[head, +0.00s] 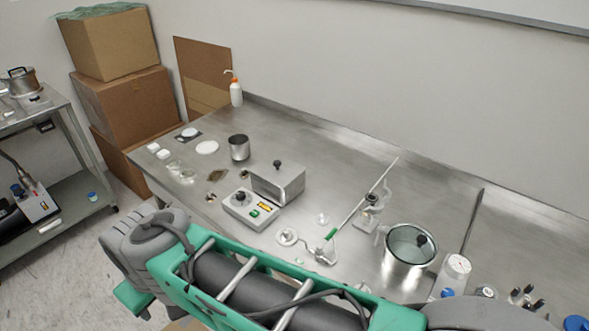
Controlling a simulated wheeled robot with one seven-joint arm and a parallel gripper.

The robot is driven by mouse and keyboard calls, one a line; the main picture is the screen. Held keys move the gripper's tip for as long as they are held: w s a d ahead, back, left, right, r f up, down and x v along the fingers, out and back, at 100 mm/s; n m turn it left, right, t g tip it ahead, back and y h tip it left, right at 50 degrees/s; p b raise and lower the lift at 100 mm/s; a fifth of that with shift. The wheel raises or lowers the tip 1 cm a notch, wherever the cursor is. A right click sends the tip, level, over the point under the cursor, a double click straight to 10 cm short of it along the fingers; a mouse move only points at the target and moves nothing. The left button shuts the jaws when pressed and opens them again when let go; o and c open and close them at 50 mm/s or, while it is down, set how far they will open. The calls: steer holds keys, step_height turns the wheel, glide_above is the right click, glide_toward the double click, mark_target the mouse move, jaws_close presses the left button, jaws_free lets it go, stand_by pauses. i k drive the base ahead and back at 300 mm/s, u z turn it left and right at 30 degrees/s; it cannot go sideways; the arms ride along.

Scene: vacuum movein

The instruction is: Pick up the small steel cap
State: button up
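I cannot pick out the small steel cap with certainty. Several small items lie on the steel bench (345,165). A small pale round piece (323,218) lies right of the control box, and a round metal disc (286,236) lies in front of it. Small dark and brownish pieces (211,197) lie left of the box. Each is too small to identify. My arm spans the lower part of the head view and hides the bench's front edge. My gripper is not in view.
A control box (250,208) with a metal housing (278,183) stands mid-bench. The bench's back middle is clear. Cardboard boxes (120,105) are stacked left.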

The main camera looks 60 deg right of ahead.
mark_target(286, 237)
steer(key=z, duration=0.9)
steer(key=k, duration=1.05)
steer(key=u, duration=1.5)
